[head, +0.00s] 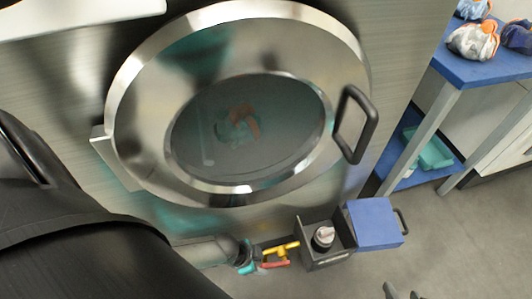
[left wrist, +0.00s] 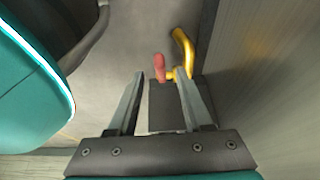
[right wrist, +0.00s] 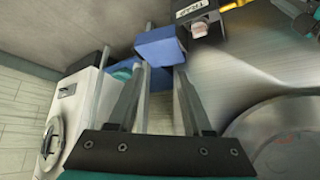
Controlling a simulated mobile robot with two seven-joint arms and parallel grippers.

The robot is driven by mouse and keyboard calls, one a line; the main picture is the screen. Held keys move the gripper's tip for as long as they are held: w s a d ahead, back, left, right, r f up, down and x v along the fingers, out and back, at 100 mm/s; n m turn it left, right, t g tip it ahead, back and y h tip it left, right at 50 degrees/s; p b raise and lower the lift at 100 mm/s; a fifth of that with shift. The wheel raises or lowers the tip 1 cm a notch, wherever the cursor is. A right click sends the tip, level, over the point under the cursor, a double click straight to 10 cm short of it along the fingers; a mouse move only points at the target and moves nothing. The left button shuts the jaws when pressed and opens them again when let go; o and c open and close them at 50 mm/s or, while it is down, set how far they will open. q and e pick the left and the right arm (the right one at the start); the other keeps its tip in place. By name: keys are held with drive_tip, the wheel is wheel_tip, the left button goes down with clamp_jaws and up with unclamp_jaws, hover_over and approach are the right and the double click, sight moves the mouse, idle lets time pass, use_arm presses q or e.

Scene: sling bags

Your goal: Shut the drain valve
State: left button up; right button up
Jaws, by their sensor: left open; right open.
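That gripper is open and empty, apart from the valve as far as I can tell. My right gripper (right wrist: 158,69) is open and empty, facing a blue lid (right wrist: 158,47); what look like its fingertips show at the bottom of the head view (head: 403,292).
The round door (head: 345,60) has a protruding black handle (head: 368,125). A blue table (head: 470,70) stands right. Floor (head: 470,240) is clear.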

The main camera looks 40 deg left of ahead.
sight(265, 265)
use_arm(q)
drive_tip(key=shift+w+d+f+b, duration=0.15)
drive_tip(key=shift+w+f+b, duration=0.1)
drive_tip(key=shift+f+b, duration=0.25)
drive_tip(key=shift+w+d+f+b, duration=0.15)
drive_tip(key=shift+f+b, duration=0.15)
drive_tip(key=shift+f, duration=0.3)
drive_tip(key=shift+w+d+f+b, duration=0.2)
drive_tip(key=shift+f+b, duration=0.35)
drive_tip(key=shift+f, duration=0.1)
drive_tip(key=shift+w+f, duration=0.1)
drive_tip(key=shift+f, duration=0.2)
use_arm(e)
drive_tip(key=w+a+r+t+y, duration=0.1)
drive_tip(key=w+a+t+y, duration=0.1)
drive_tip(key=a+t, duration=0.3)
drive_tip(key=shift+w+a+r+t+y, duration=0.25)
drive_tip(key=shift+w+a+t+y, duration=0.15)
drive_tip(key=shift+a+y, duration=0.25)
use_arm(q)
drive_tip(key=shift+c, duration=0.2)
clamp_jaws()
